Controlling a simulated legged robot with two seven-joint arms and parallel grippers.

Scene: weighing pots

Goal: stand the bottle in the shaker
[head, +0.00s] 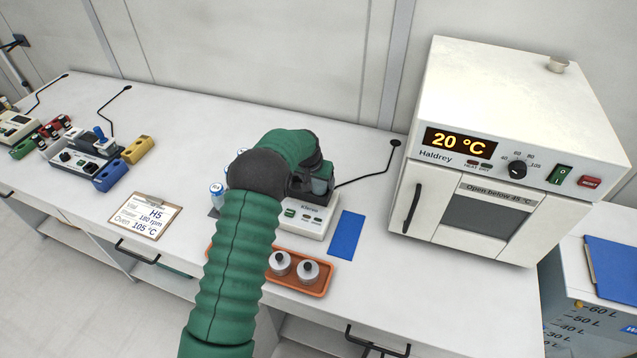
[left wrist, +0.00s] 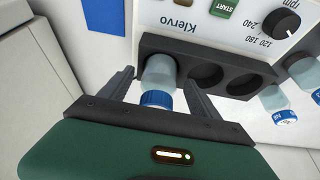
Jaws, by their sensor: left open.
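The shaker (head: 312,226), marked Klervo, stands on the bench; its dark rack (left wrist: 237,82) has a row of round sockets in the left wrist view. A clear bottle with a blue cap (left wrist: 158,98) is at the end socket, its lower end apparently inside; the two sockets beside it are empty. The bottle shows partly in the head view (head: 319,186). My left gripper (left wrist: 160,92) is open, one finger on each side of the bottle, with a gap visible around it. My green arm hides part of the shaker in the head view. My right gripper is not in view.
More blue-capped bottles (head: 217,190) stand left of the shaker. An orange tray (head: 318,290) with lidded pots lies in front, a blue mat (head: 347,235) to its right. A white oven (head: 478,180) stands at the right; a clipboard (head: 146,216) lies left.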

